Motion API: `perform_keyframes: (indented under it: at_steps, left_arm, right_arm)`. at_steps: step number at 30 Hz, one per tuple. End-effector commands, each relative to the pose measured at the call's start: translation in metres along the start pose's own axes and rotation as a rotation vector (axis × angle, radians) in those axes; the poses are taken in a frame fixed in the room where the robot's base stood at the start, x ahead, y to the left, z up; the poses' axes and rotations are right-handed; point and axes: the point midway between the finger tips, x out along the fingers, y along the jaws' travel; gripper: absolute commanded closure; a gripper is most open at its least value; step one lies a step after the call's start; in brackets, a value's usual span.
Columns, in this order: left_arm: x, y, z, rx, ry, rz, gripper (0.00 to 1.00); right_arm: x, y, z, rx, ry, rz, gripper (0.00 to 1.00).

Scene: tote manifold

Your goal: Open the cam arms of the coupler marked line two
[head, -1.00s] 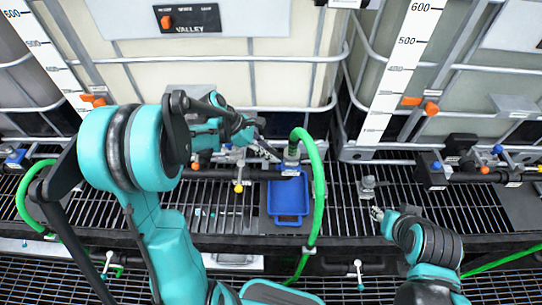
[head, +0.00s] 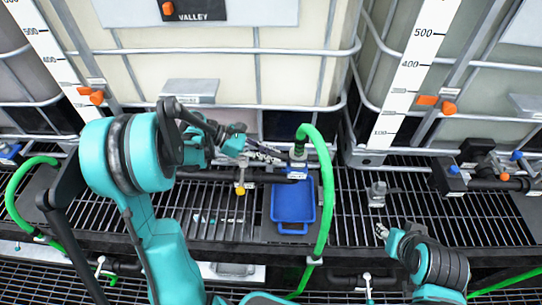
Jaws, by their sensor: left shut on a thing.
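The grey coupler (head: 298,154) sits at the end of the black pipe, with the green hose (head: 325,190) arching up from its top. No line marking on it is readable. My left gripper (head: 283,159) is at the coupler's left side, its fingers shut on what looks like a cam arm there. The fingers hide that arm, and its angle cannot be made out. My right gripper (head: 381,231) is low over the grating, apart from the coupler; its fingers are too small to tell open from shut.
A blue tray (head: 293,228) lies on the grating below the coupler. A grey metal fitting (head: 376,194) stands beyond my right gripper. A yellow-tipped valve (head: 240,186) is left of the coupler. White totes (head: 230,75) in tube cages stand behind. Grating right of the hose is mostly clear.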

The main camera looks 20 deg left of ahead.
Motion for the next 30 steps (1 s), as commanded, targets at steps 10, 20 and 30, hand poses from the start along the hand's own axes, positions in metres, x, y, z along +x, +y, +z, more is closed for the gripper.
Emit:
perform_keyframes:
  at_steps: [10, 20, 30]
  left_arm:
    - [0.000, 0.000, 0.000, 0.000, 0.000, 0.000, 0.62]
    - [-0.005, 0.000, 0.000, -0.001, 0.001, 0.001, 0.62]
    - [-0.070, 0.001, 0.000, -0.003, 0.001, 0.004, 0.62]
  right_arm:
    - [0.000, 0.000, 0.000, 0.000, 0.000, 0.000, 0.60]
    - [0.000, 0.000, 0.000, 0.000, 0.000, 0.000, 0.60]
    - [0.000, 0.000, 0.000, 0.000, 0.000, 0.000, 0.60]
